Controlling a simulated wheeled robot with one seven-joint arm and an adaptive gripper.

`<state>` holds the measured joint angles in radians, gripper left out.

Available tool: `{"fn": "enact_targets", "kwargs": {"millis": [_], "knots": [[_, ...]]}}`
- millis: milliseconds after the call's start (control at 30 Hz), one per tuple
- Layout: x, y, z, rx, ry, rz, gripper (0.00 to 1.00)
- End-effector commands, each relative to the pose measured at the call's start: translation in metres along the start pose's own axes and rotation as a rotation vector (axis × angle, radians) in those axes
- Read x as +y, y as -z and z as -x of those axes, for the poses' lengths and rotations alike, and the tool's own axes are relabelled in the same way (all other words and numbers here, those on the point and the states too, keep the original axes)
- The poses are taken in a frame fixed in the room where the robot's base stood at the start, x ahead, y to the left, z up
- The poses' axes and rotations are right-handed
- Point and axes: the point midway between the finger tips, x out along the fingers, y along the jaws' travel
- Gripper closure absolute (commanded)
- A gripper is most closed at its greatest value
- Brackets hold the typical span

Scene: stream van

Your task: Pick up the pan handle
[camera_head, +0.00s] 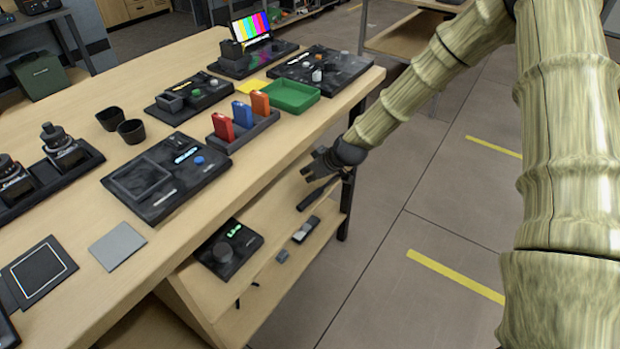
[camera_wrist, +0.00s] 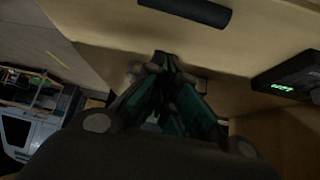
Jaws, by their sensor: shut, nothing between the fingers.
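A dark cylindrical bar, which looks like the pan handle (camera_head: 312,196), lies on the lower shelf near its right end. It also shows in the wrist view (camera_wrist: 188,11) at the top, beyond my fingertips. My gripper (camera_head: 312,168) is above the shelf, just above and behind the bar, beside the table's edge. In the wrist view my gripper (camera_wrist: 165,62) has its fingers together with nothing between them. The gripper and bar appear apart.
The lower shelf (camera_head: 252,309) also holds a black device with a green display (camera_head: 230,248), a grey remote-like item (camera_head: 306,229) and a small grey block (camera_head: 282,256). The tabletop (camera_head: 130,80) overhangs the shelf. A dark table leg (camera_head: 347,205) stands close by. Floor to the right is clear.

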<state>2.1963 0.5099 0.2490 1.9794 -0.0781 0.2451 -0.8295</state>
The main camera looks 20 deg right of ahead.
Motion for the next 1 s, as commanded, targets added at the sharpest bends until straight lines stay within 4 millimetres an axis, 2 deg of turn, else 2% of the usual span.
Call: {"fn": "enact_targets", "kwargs": {"millis": [300,667,1000], "knots": [[-0.001,-0.003,-0.044,-0.003,0.000,-0.001,1.00],[-0.001,-0.002,-0.083,-0.002,0.000,-0.002,1.00],[0.000,-0.025,-0.064,-0.002,0.000,-0.003,1.00]]}}
